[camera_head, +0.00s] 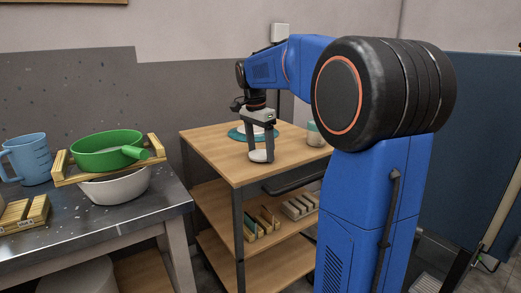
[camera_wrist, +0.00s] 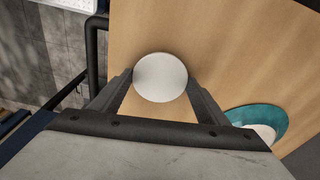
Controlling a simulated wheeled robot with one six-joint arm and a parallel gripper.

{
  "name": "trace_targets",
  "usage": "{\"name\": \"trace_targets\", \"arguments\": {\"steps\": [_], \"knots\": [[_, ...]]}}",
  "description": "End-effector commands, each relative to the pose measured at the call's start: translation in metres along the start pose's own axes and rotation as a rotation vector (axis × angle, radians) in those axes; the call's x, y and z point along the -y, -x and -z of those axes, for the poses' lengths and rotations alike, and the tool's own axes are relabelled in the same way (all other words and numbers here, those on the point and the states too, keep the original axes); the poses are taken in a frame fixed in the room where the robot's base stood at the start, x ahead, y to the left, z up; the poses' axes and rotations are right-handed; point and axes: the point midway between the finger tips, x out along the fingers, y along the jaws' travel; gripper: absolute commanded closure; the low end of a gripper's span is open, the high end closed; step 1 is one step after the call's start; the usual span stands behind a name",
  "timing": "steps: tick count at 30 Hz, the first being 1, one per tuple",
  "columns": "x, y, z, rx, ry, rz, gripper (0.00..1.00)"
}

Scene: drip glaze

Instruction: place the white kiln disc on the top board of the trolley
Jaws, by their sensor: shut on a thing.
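The white kiln disc (camera_wrist: 160,77) is round and pale, and lies between the two fingertips of my gripper (camera_wrist: 161,84) in the wrist view. The fingers press on its left and right sides. In the head view my gripper (camera_head: 262,143) points down over the top board (camera_head: 210,147) of the wooden trolley, and the disc (camera_head: 260,156) shows at its lower end. The disc is at or very close to the board; I cannot tell whether it touches. The board (camera_wrist: 230,45) fills much of the wrist view.
A teal round plate (camera_head: 238,135) with a white piece on it lies on the board behind my gripper; it also shows in the wrist view (camera_wrist: 270,118). A jar (camera_head: 314,136) stands at the right. The board's front left is clear. A metal table (camera_head: 100,225) holds a green pan.

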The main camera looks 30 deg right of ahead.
Motion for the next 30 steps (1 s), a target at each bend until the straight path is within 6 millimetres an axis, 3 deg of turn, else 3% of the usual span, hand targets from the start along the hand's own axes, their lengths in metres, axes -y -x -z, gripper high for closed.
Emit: {"name": "trace_targets", "arguments": {"steps": [11,12,14,23,30], "knots": [[0.0,-0.004,0.0,0.0,0.0,0.001,0.57],[0.0,-0.003,0.0,0.0,0.0,0.001,0.22],[0.0,-0.003,0.0,0.0,0.0,0.001,0.13],[0.0,-0.002,0.0,0.0,0.0,0.001,0.13],[0.001,0.023,0.0,-0.001,0.0,0.004,0.13]]}}
